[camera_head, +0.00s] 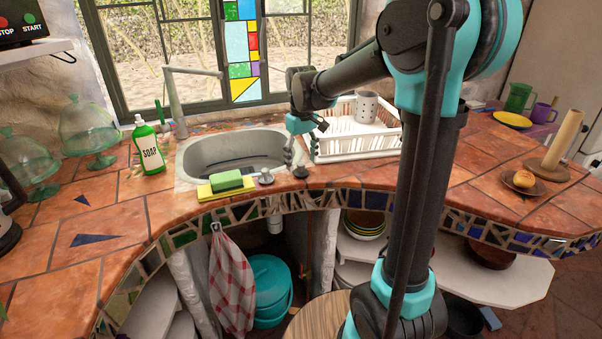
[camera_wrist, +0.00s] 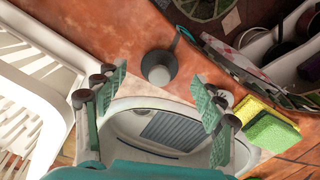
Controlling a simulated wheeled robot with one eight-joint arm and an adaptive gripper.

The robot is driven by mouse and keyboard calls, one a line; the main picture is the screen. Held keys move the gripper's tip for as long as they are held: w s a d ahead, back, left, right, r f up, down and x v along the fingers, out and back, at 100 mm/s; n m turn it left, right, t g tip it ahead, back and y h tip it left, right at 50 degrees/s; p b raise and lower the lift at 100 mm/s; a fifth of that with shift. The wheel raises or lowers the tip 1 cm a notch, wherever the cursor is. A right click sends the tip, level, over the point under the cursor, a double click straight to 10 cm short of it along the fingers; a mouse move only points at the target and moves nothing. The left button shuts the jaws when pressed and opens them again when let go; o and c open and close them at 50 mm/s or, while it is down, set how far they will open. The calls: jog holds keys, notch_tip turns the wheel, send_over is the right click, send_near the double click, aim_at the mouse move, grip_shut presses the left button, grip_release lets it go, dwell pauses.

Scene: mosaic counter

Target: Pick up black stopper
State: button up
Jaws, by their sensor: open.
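The black stopper (camera_head: 300,172) lies on the tiled counter by the front right edge of the sink. In the wrist view the stopper (camera_wrist: 159,68) is a dark round piece with a thin dark strip running from it toward the counter edge. My gripper (camera_head: 298,150) hangs just above and behind it in the head view. In the wrist view my gripper (camera_wrist: 160,94) is open, with a green-padded finger on either side and nothing between them. The stopper is ahead of the gap and apart from both fingers.
A metal stopper (camera_head: 265,177) and a green and yellow sponge (camera_head: 227,182) lie left of the black one. The sink (camera_head: 200,158) is behind. A white dish rack (camera_head: 350,145) stands close on the right. Green soap (camera_head: 150,150) stands further left.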

aim_at(301, 169)
jog(key=shift+f, duration=1.4)
jog(key=shift+c, duration=0.5)
jog(key=c, duration=1.2)
